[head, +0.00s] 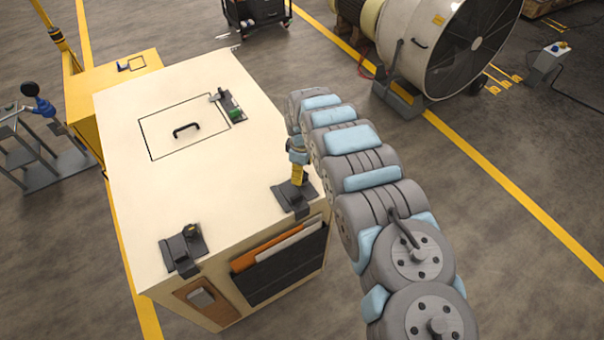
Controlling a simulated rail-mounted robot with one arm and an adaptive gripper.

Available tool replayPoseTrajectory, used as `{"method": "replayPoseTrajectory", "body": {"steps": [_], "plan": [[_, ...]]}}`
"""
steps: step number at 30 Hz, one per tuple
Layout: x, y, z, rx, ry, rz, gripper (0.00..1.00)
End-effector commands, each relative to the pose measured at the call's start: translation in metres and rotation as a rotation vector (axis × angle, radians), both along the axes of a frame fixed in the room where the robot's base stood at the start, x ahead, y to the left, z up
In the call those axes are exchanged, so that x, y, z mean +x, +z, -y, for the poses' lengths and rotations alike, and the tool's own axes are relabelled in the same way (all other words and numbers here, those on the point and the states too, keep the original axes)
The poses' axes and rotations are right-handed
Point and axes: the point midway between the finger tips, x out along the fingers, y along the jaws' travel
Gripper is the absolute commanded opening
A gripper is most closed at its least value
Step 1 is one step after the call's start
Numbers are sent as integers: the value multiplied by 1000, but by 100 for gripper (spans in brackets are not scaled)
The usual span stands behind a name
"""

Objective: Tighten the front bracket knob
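A dark bracket (292,203) sits at the right near edge of the cream cabinet top (215,210). A narrow yellow part stands upright over it. My arm comes from the lower right, arches over, and its end, my gripper (297,170), points down at this bracket. The fingers are too small to make out, and any knob there is hidden. A second dark bracket (183,250) with a small dark knob (192,231) stands at the left near corner, clear of my arm. I cannot tell which bracket the task calls the front one.
A black handle (186,130) sits on an outlined panel, with a dark fixture with a green part (231,106) behind it. A document holder (284,266) hangs on the cabinet side. A large fan (460,45) stands at upper right.

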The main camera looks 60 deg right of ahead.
Motion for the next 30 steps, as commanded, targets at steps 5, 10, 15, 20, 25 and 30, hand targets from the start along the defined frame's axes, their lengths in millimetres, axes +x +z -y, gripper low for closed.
{"method": "replayPoseTrajectory", "body": {"steps": [5,10,15,20,25,30], "plan": [[1,-13,0,-1,1,2,71],[1,-21,0,-1,0,2,71],[1,-23,1,-3,0,1,71],[0,-24,1,-3,0,0,71],[0,-24,1,-2,0,0,64],[0,-24,1,-2,0,0,16]]}}
